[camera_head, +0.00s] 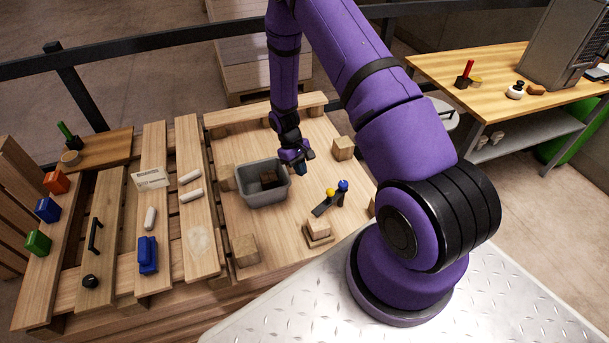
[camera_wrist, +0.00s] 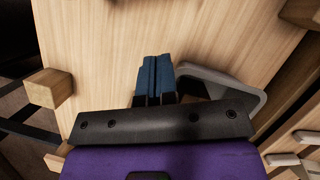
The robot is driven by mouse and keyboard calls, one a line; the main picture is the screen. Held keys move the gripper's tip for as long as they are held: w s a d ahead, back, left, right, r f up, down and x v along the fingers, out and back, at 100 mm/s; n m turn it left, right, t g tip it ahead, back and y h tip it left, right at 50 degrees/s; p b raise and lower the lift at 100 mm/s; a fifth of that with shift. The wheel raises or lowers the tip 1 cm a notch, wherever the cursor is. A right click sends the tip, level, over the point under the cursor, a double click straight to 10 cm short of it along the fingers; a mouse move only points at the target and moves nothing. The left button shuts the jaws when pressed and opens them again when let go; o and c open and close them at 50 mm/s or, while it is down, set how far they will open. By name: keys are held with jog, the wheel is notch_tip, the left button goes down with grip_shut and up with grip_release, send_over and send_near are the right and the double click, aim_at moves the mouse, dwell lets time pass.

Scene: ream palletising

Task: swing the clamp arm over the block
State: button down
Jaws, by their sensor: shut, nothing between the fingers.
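In the wrist view my gripper (camera_wrist: 154,62) shows dark blue fingers shut together and empty over bare wood. The clamp and block are not seen there.
The grey bin (camera_head: 264,199) with a dark brown piece inside is close left of my gripper; its rim shows in the wrist view (camera_wrist: 245,90). Wooden corner blocks (camera_head: 343,148) (camera_head: 245,250) stand around the board. Several small items lie on the slats at left.

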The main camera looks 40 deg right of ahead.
aim_at(321, 205)
jog(key=s+d+f, duration=0.1)
jog(key=s+f, duration=0.6)
jog(key=shift+f, duration=0.35)
jog(key=shift+s+n+h, duration=0.5)
jog(key=shift+s+n, duration=0.65)
jog(key=shift+n, duration=0.15)
